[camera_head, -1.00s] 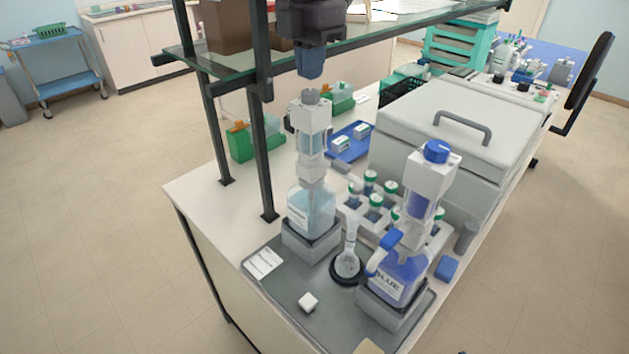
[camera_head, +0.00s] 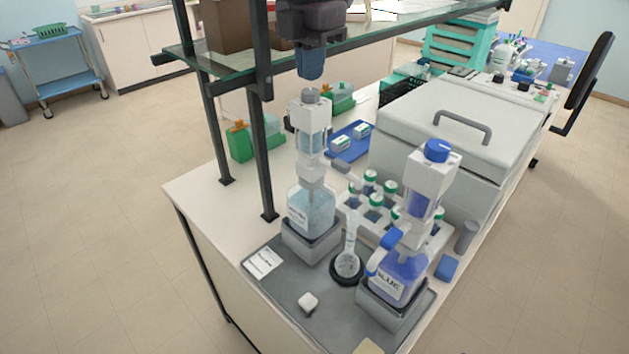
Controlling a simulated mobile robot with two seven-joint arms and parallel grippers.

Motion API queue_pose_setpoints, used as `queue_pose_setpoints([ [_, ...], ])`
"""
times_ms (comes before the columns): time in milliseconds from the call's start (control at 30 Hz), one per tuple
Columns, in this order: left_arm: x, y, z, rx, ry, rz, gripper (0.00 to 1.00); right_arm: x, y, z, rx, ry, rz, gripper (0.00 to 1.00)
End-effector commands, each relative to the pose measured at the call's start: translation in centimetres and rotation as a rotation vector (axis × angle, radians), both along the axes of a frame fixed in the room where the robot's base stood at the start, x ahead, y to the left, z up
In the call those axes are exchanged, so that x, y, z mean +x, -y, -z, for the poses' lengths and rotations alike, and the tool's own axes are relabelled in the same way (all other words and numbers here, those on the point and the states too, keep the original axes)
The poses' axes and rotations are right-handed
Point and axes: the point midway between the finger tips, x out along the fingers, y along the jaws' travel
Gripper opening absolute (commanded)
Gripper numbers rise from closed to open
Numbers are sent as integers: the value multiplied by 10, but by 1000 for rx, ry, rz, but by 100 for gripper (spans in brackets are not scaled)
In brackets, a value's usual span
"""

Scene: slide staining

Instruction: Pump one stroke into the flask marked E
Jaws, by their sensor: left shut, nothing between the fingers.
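My left gripper (camera_head: 311,66) is shut and empty, pointing down just above the grey top knob of the clear bottle-top dispenser (camera_head: 312,172). A small gap seems to show between fingertips and knob. This dispenser holds pale blue liquid and stands in a grey block. A small glass volumetric flask (camera_head: 347,262) stands upright in a black ring on the grey mat, between the two dispensers; I cannot read any E on it. A second dispenser marked BLUE (camera_head: 402,276), with a blue cap and blue spout, stands right of the flask. My right gripper is not in view.
The grey mat (camera_head: 275,305) also bears a white label card (camera_head: 263,262) and a small white stopper (camera_head: 308,302). A rack of green-capped bottles (camera_head: 372,205) stands behind the flask. A glass shelf (camera_head: 395,38) on dark posts (camera_head: 263,160) stands close to my left gripper.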

Motion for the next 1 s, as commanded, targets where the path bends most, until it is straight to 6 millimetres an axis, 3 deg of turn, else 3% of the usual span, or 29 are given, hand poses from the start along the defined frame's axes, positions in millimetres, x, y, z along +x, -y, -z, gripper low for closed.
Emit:
queue_pose_setpoints([
  [600,0,0,19,0,0,0,0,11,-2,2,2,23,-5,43],
  [1000,0,0,30,0,-1,0,0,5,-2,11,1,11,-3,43],
])
